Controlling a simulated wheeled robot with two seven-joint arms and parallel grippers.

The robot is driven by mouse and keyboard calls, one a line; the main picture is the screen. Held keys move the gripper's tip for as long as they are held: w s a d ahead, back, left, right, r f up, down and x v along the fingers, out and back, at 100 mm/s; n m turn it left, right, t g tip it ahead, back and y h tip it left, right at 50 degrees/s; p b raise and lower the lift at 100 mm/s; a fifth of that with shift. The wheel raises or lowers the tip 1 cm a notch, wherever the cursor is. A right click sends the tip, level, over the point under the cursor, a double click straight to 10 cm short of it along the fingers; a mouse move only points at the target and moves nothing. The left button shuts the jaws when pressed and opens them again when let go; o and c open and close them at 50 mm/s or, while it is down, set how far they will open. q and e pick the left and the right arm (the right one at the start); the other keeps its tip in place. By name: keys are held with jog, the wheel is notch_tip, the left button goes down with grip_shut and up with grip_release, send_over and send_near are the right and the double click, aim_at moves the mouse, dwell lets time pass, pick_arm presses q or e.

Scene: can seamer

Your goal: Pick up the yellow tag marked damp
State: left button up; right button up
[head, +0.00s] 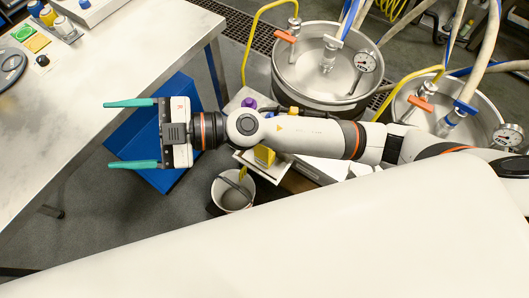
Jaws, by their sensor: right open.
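My right gripper (107,134) points left with its two teal fingers spread wide and nothing between them. It is over the gap beside the steel table (110,60), above a blue bin (185,95). A small yellow square (37,43) lies next to a green one on a panel at the table's far left, up and left of the gripper. A yellow block-like thing (264,155) shows beside my right forearm, partly hidden by it. I cannot read "damp" on either, so I cannot tell which is the tag. My left gripper does not show.
Two steel kegs with gauges and hoses (316,70) (455,115) stand at the upper right. A small bucket (233,192) is on the floor below my forearm. Small bottles (64,27) stand on the table's far left. The middle of the table is bare.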

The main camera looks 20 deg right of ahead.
jog(key=s+d+f+n+g+h, duration=0.1)
jog(key=d+f+n+g+h, duration=0.2)
jog(key=f, duration=0.4)
jog(key=s+d+f+n+g+h, duration=0.1)
jog(key=f+n+g+h, duration=0.15)
jog(key=f+h, duration=0.35)
jog(key=w+d+f+m+t+h, duration=0.1)
jog(key=w+d+f+h, duration=0.2)
jog(key=d, duration=0.4)
jog(key=w+d+f+m+h, duration=0.1)
jog(key=w+d+f+h, duration=0.3)
jog(key=d, duration=0.3)
jog(key=w+d+f+m+t+h, duration=0.1)
jog(key=w+d+f+h, duration=0.2)
jog(key=d, duration=0.5)
jog(key=shift+w+f+t+h, duration=0.15)
jog(key=shift+w+t+h, duration=0.2)
jog(key=shift+w+h, duration=0.15)
notch_tip(320, 180, down, 6)
jog(key=shift+d+p, duration=0.1)
jog(key=shift+p, duration=0.25)
jog(key=shift+w+f, duration=0.15)
jog(key=shift+f, duration=1.35)
jog(key=shift+w+f, duration=0.1)
jog(key=shift+f, duration=1.4)
jog(key=c, duration=1.4)
